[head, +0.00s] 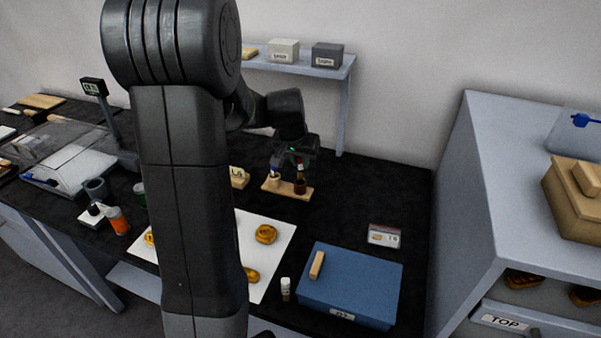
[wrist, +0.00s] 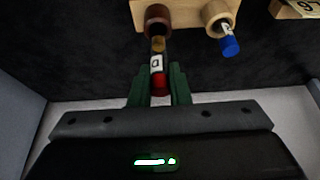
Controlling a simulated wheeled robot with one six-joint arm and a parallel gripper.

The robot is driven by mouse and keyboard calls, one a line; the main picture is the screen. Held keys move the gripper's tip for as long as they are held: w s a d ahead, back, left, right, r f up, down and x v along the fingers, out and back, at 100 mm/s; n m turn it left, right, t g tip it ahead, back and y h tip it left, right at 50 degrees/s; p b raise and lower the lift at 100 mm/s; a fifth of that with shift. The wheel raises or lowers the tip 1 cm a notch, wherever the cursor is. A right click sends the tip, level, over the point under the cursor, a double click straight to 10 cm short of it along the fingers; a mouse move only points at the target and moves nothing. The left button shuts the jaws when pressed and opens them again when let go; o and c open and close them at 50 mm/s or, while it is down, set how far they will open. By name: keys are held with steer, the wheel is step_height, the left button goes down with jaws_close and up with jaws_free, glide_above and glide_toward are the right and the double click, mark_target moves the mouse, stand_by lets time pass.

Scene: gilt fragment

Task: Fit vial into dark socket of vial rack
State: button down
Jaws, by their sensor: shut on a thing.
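The vial (wrist: 157,64) has a red cap, a white label and an amber lower end. My gripper (wrist: 160,88) is shut on it near the cap. The wooden vial rack (head: 270,187) stands on the dark worktop, and it shows at the top of the wrist view (wrist: 186,8). Its dark red-brown socket (wrist: 158,17) lies just beyond the vial's amber end, roughly in line with it; I cannot tell whether they touch. In the head view the dark socket (head: 300,187) is right below my gripper (head: 296,160). The rack's pale socket (wrist: 217,14) holds a blue-capped vial (wrist: 229,45).
A wooden label block (head: 239,177) stands left of the rack. A white sheet with golden pieces (head: 266,234), a blue box (head: 349,285) and a small white-capped vial (head: 285,289) are nearer. A shelf (head: 300,62) with boxes is behind. Worktop right of the rack is clear.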

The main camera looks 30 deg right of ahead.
mark_target(299, 168)
steer(key=shift+f, duration=2.15)
steer(key=shift+f, duration=0.1)
steer(key=c, duration=1.4)
jaws_free()
steer(key=shift+o, duration=0.2)
steer(key=v, duration=1.2)
